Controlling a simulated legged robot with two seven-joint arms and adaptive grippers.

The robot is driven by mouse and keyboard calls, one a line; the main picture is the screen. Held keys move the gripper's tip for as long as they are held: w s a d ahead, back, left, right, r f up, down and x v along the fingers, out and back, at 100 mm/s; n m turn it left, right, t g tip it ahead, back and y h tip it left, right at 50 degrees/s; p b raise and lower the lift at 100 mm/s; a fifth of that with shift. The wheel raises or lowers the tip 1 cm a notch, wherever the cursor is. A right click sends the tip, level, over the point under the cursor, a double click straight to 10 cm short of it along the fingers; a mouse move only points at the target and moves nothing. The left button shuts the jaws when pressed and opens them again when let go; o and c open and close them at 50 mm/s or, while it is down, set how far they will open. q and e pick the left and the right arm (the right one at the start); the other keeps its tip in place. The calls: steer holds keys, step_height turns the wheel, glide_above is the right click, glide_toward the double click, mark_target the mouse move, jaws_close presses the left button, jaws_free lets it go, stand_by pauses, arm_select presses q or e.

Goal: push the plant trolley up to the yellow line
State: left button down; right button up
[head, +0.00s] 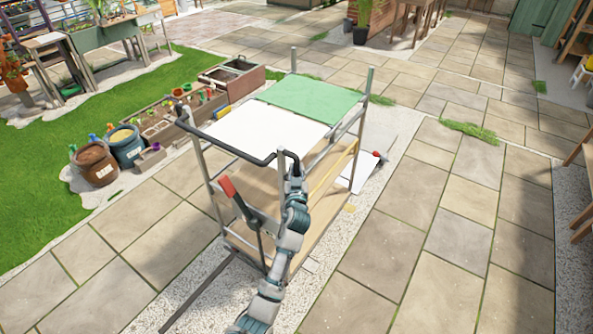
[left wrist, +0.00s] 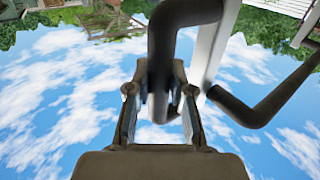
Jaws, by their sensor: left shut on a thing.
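The plant trolley (head: 268,131) stands upright on the paving in the middle of the head view. It has a metal frame, a white and green top, a wooden lower shelf and a black push handle (head: 226,146) at its near end. My left gripper (head: 294,180) is shut on the right side of this handle. In the left wrist view the black handle tube (left wrist: 160,75) runs between the fingers (left wrist: 160,105). A yellow strip (head: 334,174) shows along the trolley's right side; I cannot tell whether it is the yellow line. My right gripper is out of view.
A lever with a red grip (head: 227,186) rises at the trolley's near end. Planter boxes (head: 158,123) and filled buckets (head: 95,163) stand to the left, beside grass. A white board (head: 361,172) lies to the right. Paving farther right is mostly clear.

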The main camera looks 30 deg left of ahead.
arm_select(q)
steer(key=shift+s+a+f+p, duration=0.15)
steer(key=shift+s+p, duration=0.2)
steer(key=shift+s, duration=0.4)
steer(key=c, duration=1)
jaws_free()
steer(key=shift+w, duration=0.15)
steer(key=v, duration=1.2)
